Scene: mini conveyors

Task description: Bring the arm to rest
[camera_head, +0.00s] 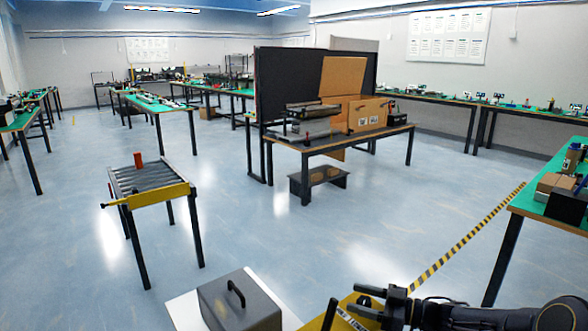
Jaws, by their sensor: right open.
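My right gripper (362,299) comes in from the bottom right, with its fingers pointing left. Its jaws are open, and I see nothing between them. It shows in front of a yellow-edged surface (316,323) at the bottom of the view; I cannot tell how high above it the gripper is. My left arm and gripper are out of view. A small roller conveyor (152,178) with a yellow side rail stands at the left on dark legs. A small red-brown cylinder (138,160) stands upright on its far end.
A grey box with a black handle (238,302) sits on a white surface left of my right gripper. A table (340,139) with cardboard boxes stands mid-room. A green-topped bench (527,197) with boxes is at the right. Open floor lies between, crossed by yellow-black tape (462,240).

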